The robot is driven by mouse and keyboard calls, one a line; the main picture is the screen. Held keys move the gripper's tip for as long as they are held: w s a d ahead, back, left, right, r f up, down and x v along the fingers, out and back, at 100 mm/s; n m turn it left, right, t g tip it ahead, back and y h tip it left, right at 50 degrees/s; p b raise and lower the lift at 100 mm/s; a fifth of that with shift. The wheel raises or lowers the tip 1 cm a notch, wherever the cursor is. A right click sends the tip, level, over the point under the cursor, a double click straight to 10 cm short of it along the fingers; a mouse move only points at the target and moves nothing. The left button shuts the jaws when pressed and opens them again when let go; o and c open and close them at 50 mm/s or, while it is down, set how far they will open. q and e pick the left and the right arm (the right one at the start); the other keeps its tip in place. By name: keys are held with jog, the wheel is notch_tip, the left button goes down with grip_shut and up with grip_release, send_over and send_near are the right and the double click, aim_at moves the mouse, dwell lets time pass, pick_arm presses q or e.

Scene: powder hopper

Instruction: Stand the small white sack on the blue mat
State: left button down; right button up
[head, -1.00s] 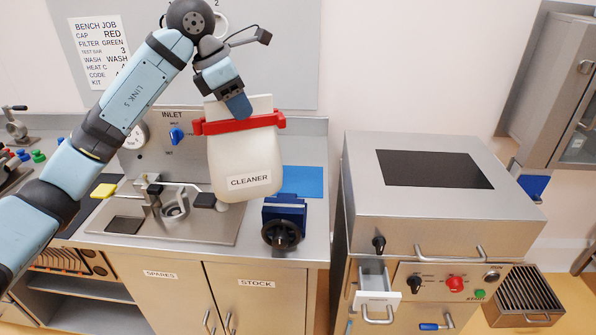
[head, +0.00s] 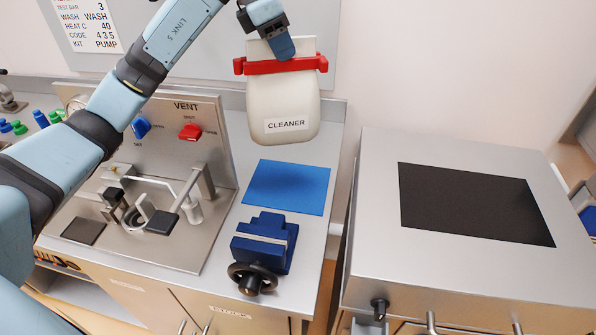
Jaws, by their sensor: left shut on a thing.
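The small white sack (head: 283,105) bears the label CLEANER and has a red clip (head: 281,65) across its top. My left gripper (head: 283,48) is shut on the sack's top, above the clip, and its fingers partly hide that top edge. The sack hangs upright in the air, its bottom apart from the bench. The blue mat (head: 288,186) lies flat and bare on the steel counter, below the sack in the picture. My right gripper is not in view.
A blue vise (head: 264,243) with a black handwheel stands just in front of the mat. A steel panel with VENT valves (head: 168,128) and a clamp fixture (head: 150,213) stand to the left. A steel cabinet with a black top panel (head: 475,203) is at right, past a gap.

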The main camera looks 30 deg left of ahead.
aim_at(256, 82)
pick_arm(q)
jog(key=shift+w, duration=0.2)
notch_tip(256, 82, down, 20)
jog(key=shift+r+p, duration=0.15)
jog(key=shift+p, duration=0.3)
jog(key=c, duration=0.7)
grip_release()
jog(key=shift+s, duration=0.1)
jog(key=v, duration=1.2)
jog(key=shift+b, duration=0.35)
jog(key=shift+s, duration=0.1)
